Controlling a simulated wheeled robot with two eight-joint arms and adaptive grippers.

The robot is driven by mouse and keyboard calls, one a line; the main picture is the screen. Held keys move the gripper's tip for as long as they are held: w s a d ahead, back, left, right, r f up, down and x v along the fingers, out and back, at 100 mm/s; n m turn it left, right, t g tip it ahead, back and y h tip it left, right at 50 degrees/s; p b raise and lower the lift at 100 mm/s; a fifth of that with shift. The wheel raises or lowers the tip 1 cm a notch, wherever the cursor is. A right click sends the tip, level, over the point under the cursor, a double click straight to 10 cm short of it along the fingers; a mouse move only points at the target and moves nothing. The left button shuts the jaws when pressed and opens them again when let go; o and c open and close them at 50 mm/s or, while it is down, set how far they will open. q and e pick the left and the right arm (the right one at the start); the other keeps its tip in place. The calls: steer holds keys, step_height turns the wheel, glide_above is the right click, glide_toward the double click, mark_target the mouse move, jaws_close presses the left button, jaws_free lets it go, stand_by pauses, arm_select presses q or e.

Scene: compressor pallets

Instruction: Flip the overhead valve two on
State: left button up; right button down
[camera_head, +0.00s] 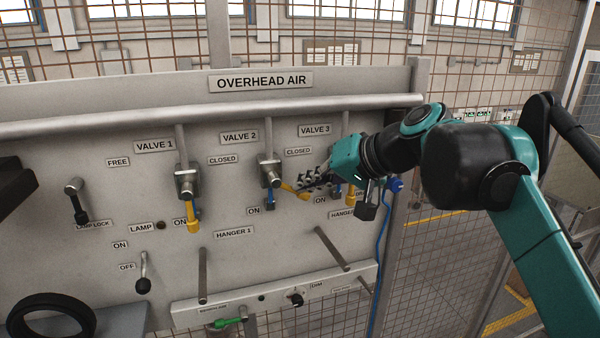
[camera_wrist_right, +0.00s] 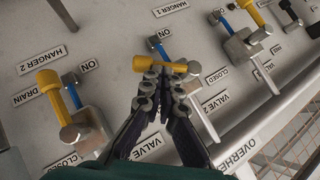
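Valve 2 (camera_head: 268,168) is the middle of three valves on the panel, under its VALVE 2 label (camera_head: 239,136). Its yellow handle (camera_head: 303,194) is tilted down and to the right, off the ON label (camera_head: 254,211) below it. In the wrist view the handle (camera_wrist_right: 145,63) lies crosswise at my right fingertips (camera_wrist_right: 162,76). The fingers are close together and seem to touch it, but it does not pass between them. In the head view my right gripper (camera_head: 314,181) is at the handle's right, partly hiding valve 3. My left gripper is not recognisable in either view.
Valve 1's yellow handle (camera_head: 192,215) and valve 3's yellow handle (camera_head: 350,194) point down. Hanger rods (camera_head: 332,249) stick out below. A horizontal pipe (camera_head: 200,112) runs above the valves. A dark shape (camera_head: 14,186) stands at the left edge.

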mark_target(304, 198)
steer(key=f+m+y+b, duration=0.1)
steer(key=y+b, duration=0.1)
steer(key=f+m+y+b, duration=0.1)
steer(key=f+y, duration=0.1)
steer(key=shift+s+a+f+m+b, duration=0.1)
steer(key=shift+a+m+b, duration=0.1)
steer(key=shift+m+b, duration=0.2)
steer(key=m+y+b, duration=0.1)
steer(key=a+f+m+y+b, duration=0.1)
steer(key=shift+s+a+f+y, duration=0.15)
steer(key=shift+s+a+y, duration=0.1)
steer(key=shift+y, duration=0.15)
steer(key=shift+a+f, duration=0.1)
stand_by(0.5)
